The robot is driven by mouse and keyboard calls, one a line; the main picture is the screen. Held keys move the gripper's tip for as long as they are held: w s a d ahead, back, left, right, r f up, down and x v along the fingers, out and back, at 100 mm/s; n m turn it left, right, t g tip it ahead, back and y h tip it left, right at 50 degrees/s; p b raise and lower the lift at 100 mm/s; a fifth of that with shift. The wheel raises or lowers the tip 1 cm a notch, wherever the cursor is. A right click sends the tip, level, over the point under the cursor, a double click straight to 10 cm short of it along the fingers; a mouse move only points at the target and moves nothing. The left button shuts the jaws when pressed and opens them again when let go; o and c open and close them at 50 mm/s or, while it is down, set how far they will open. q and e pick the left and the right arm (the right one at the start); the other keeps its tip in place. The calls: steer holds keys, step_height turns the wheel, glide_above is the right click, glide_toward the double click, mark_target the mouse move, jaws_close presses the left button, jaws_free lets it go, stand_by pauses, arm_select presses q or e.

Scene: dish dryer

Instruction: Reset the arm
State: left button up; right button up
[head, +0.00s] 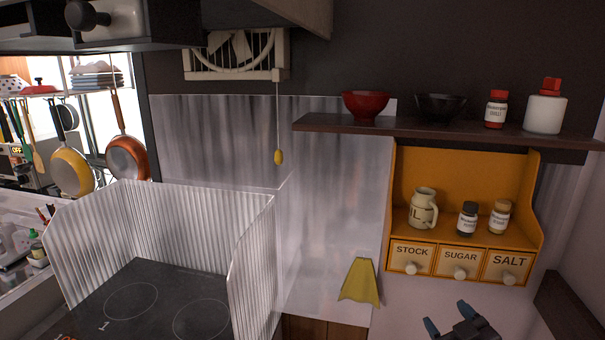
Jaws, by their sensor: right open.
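My right gripper (447,318) shows at the bottom edge of the head view, right of centre. Its two blue-tipped fingers are apart, with nothing visible between them. It is below the orange spice rack and apart from it. The rest of my right arm is mostly cut off by the bottom of the picture. My left gripper is not in view.
An orange rack (420,256) holds a mug (423,208) and two small jars. A dark shelf (440,126) above carries bowls and bottles. A corrugated metal screen (250,262) surrounds the stove (150,300).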

steer(key=s+f+m+g+h, duration=0.2)
steer(key=s+f+m+g, duration=0.3)
steer(key=s+f, duration=1.6)
steer(key=shift+s+a+f+h, duration=0.25)
steer(key=shift+f+h, duration=0.05)
steer(key=shift+f, duration=0.45)
